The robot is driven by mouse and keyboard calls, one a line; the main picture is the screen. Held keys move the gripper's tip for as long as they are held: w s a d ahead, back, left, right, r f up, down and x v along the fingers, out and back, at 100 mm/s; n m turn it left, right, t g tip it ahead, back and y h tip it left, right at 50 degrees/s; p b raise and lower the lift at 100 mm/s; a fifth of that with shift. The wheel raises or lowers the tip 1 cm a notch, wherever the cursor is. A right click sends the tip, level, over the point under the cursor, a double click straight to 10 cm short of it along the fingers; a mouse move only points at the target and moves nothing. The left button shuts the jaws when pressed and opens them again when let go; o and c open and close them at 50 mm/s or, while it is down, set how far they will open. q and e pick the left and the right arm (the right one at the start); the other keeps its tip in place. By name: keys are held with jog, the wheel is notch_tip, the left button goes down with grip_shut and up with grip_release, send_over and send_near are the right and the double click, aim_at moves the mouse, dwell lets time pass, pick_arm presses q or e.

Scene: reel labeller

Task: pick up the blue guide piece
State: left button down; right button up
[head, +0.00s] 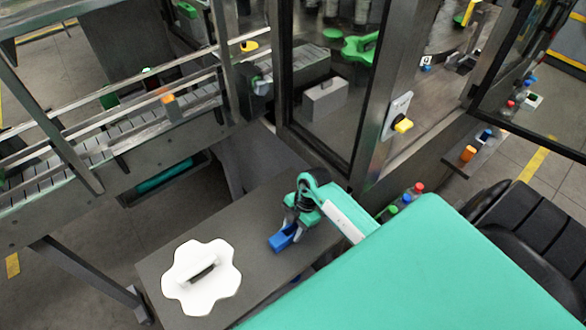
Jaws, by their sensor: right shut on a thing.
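The blue guide piece (280,241) is a small blue block at the middle of the grey table (232,222). My right gripper (289,229) reaches down over it from the right and is shut on it. The gripper's fingers hide part of the piece. I cannot tell whether the piece touches the table or is slightly above it. My left gripper is not in view.
A white lobed plate (230,281) with a raised handle lies on the table left of the blue piece. A conveyor (130,128) runs at the upper left. A glass-doored machine (322,80) stands behind the table. Coloured buttons (407,198) sit at its front right.

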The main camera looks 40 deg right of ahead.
notch_tip(320, 180, up, 19)
jog(key=b, duration=0.4)
jog(key=w+a+r+m+t+b, duration=0.2)
jog(key=w+a+m+t+b, duration=0.1)
jog(key=w+a+m, duration=0.3)
jog(key=shift+r+m+h+b, duration=0.25)
jog(key=shift+m+b, duration=0.2)
jog(key=shift+m, duration=0.65)
jog(key=shift+s+f, duration=0.1)
jog(key=shift+s, duration=0.05)
